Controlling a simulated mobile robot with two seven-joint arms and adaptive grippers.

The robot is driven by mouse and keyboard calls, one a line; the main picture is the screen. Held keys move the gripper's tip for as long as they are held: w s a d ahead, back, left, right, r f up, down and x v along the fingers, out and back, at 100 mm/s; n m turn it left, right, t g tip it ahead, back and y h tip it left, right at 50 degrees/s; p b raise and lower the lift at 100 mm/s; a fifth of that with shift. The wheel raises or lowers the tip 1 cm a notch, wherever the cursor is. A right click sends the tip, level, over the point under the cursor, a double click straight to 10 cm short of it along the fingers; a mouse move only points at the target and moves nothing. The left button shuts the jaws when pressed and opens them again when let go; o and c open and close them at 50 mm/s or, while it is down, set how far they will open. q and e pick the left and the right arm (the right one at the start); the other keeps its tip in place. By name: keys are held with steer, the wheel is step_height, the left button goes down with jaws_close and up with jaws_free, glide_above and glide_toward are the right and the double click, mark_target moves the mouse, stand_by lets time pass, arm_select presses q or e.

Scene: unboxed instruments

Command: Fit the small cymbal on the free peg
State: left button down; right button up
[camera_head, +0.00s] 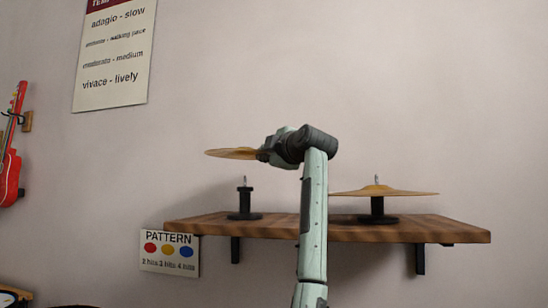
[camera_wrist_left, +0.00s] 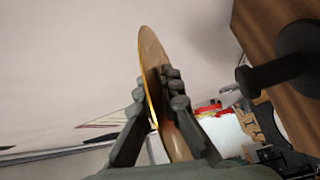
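The small cymbal (camera_head: 228,153) is a thin golden disc, held roughly level above the shelf. My left gripper (camera_head: 264,154) is shut on its right edge. In the left wrist view the cymbal (camera_wrist_left: 151,50) stands edge-on between the fingers (camera_wrist_left: 158,106). The free peg (camera_head: 244,199) is a black stand with a thin metal tip, upright on the shelf's left part. The cymbal is above it, apart from it and slightly left. The peg (camera_wrist_left: 275,72) also shows at the right of the left wrist view. My right gripper is out of view.
A larger cymbal (camera_head: 400,192) sits on another black stand (camera_head: 377,209) on the wooden shelf (camera_head: 450,231), right of my arm. A pattern card (camera_head: 169,252) hangs at the shelf's left end. A red guitar (camera_head: 12,160) and a tempo poster (camera_head: 115,60) are on the wall.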

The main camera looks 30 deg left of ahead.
arm_select(q)
steer(key=f, duration=0.4)
steer(key=shift+s+f, duration=0.25)
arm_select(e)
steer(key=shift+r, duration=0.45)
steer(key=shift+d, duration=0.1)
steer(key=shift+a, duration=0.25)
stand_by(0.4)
arm_select(q)
steer(key=shift+d, duration=0.2)
stand_by(0.4)
